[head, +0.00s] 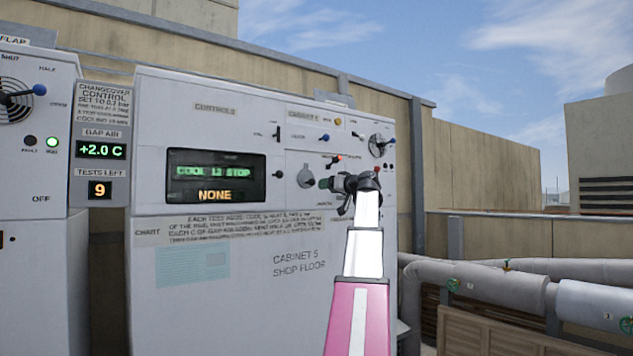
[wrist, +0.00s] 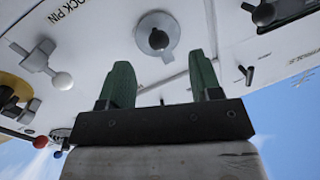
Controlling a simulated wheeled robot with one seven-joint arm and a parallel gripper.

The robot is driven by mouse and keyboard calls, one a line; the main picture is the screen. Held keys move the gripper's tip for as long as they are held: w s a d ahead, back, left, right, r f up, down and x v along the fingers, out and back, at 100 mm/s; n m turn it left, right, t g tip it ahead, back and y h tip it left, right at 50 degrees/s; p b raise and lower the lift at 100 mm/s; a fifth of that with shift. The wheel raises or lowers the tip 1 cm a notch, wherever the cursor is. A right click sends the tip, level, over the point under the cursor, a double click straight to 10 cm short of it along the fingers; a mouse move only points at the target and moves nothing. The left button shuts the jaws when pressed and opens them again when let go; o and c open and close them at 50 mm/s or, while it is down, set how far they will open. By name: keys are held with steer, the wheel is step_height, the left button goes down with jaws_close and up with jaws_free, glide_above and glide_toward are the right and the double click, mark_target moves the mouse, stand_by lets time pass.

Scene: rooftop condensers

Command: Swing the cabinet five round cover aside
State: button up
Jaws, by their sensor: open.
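The round cover (head: 306,178) is a small grey disc on the control panel of cabinet five (head: 240,280). It also shows in the wrist view (wrist: 149,26) as a grey disc with a dark round knob at its middle and a small tab at its edge. My gripper (head: 327,183) is just right of the disc in the head view, close to the panel. In the wrist view my gripper (wrist: 161,72) has its two green fingers apart, with nothing between them. The disc lies beyond the fingertips. What is behind the disc is hidden.
A display (head: 214,172) reads "COOL 12 STOP" and "NONE". A lever with a pale ball (wrist: 62,80) and a small dark toggle (wrist: 245,74) flank the disc. A dial (head: 378,146) is at upper right. Pipes (head: 490,285) run at right.

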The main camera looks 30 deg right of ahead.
mark_target(312, 181)
steer(key=w, duration=0.3)
steer(key=w+a+r, duration=0.1)
steer(key=w, duration=0.2)
steer(key=w+r, duration=0.1)
steer(key=w, duration=0.3)
steer(key=shift+a, duration=0.4)
jaws_close()
